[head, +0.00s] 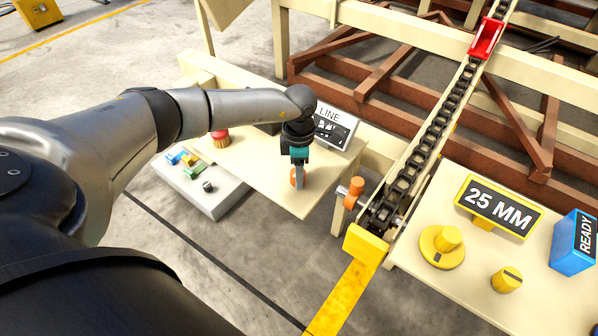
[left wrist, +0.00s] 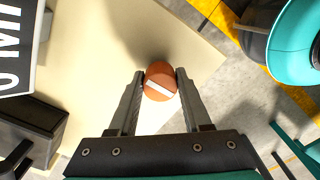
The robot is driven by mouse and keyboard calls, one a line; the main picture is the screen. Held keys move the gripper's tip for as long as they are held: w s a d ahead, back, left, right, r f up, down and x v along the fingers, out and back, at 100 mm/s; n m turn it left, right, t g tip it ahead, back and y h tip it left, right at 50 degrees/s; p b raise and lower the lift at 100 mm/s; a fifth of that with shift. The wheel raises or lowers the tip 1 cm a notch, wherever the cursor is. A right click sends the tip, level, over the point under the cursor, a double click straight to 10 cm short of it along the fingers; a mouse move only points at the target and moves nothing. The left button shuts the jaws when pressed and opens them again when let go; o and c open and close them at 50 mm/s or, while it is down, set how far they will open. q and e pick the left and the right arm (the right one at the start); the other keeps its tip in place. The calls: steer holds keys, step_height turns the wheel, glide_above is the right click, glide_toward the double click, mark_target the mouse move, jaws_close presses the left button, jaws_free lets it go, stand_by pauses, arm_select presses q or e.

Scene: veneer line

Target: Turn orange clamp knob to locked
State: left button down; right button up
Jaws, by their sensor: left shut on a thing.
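The orange clamp knob (head: 296,178) stands on the cream table panel at the left of the chain line. In the left wrist view the knob (left wrist: 160,81) is round, with a white bar across its top that slants slightly. My left gripper (head: 298,182) points down over it, and its two fingers (left wrist: 161,76) are shut on the knob's sides. In the head view the fingers partly hide the knob. Whether the bar marks locked cannot be told. My right gripper is not in view.
A "LINE" sign (head: 334,128) stands just behind the gripper. A red-topped button (head: 219,138) is to its left. Another orange cylinder (head: 351,191) sits beside the chain conveyor (head: 433,137). Yellow dials (head: 441,247) and a "25 MM" sign (head: 499,206) are on the right table.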

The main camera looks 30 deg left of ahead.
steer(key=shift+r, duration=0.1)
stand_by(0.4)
arm_select(q)
steer(key=shift+c, duration=1.7)
jaws_free()
steer(key=shift+r, duration=0.1)
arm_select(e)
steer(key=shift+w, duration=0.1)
arm_select(q)
steer(key=shift+r, duration=0.25)
step_height(320, 180, up, 15)
steer(key=p, duration=0.6)
steer(key=shift+f, duration=0.15)
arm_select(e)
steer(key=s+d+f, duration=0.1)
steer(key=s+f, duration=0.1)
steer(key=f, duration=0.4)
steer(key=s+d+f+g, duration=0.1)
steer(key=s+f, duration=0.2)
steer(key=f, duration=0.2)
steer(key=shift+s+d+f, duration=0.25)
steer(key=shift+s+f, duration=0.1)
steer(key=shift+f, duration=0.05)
